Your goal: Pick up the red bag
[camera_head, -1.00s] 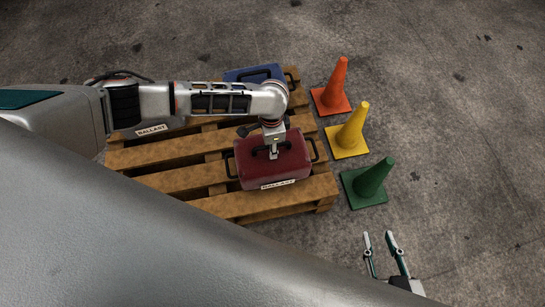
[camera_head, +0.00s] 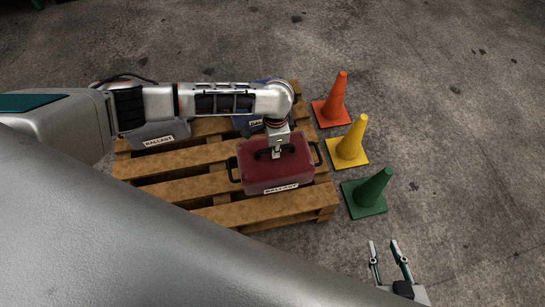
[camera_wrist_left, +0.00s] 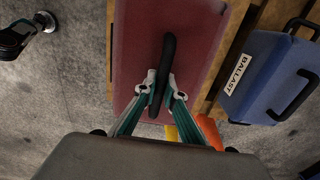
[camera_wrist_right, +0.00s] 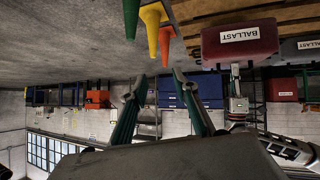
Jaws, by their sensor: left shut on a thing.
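The red bag (camera_head: 290,170) is a dark red case with black handles and a "BALLAST" label, over the front right part of the wooden pallet (camera_head: 245,212). My left gripper (camera_head: 277,153) comes down from above and is shut on its top handle. The left wrist view shows both fingertips (camera_wrist_left: 163,92) pinching the black handle against the red top (camera_wrist_left: 135,40). The bag looks level and seems slightly above the slats, but the gap is hard to judge. My right gripper (camera_head: 387,250) is open and empty, apart from the bag, right of the pallet.
A blue bag (camera_head: 247,124), partly hidden by my left arm, and a grey bag (camera_head: 160,133) are on the pallet behind. Orange (camera_head: 334,105), yellow (camera_head: 350,145) and green (camera_head: 367,194) cones stand close along the pallet's right side. Floor beyond the cones is clear.

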